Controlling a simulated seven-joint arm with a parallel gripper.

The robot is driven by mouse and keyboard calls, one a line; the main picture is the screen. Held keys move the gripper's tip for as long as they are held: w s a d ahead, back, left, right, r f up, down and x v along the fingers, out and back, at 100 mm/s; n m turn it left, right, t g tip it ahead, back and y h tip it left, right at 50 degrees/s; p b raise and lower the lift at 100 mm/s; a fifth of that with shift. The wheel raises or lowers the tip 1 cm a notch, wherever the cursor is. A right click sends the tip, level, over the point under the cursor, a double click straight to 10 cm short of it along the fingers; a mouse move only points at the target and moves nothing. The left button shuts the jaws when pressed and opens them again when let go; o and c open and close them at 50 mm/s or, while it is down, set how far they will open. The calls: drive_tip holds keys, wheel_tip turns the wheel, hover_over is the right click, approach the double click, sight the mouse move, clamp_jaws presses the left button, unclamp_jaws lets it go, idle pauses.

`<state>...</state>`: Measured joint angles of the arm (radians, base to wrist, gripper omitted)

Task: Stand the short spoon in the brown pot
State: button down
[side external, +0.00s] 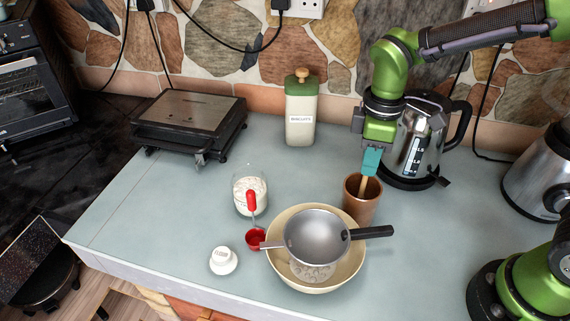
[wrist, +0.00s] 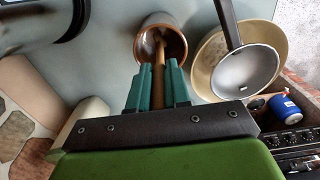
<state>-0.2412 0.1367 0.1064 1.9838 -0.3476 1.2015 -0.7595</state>
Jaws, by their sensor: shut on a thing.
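The brown pot (side external: 361,208) stands upright on the counter, just behind the cream bowl. Its open mouth faces me in the wrist view (wrist: 172,37). My gripper (side external: 371,168) is above the pot, its teal fingers shut on a wooden utensil (side external: 363,184), which I take to be the short spoon. The utensil also shows between the fingertips in the wrist view (wrist: 158,56). It points down, slightly tilted, with its lower end inside the pot mouth. The fingers hide its upper end. I cannot tell whether it touches the pot floor.
A cream bowl (side external: 350,267) with a steel pan or strainer (side external: 316,236) across it stands in front of the pot. A kettle (side external: 416,145) is close behind. A red scoop (side external: 254,239), glass jar (side external: 241,198) and white shaker (side external: 223,261) are left.

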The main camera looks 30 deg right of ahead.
drive_tip(key=shift+f, duration=0.6)
drive_tip(key=c, duration=1.1)
unclamp_jaws()
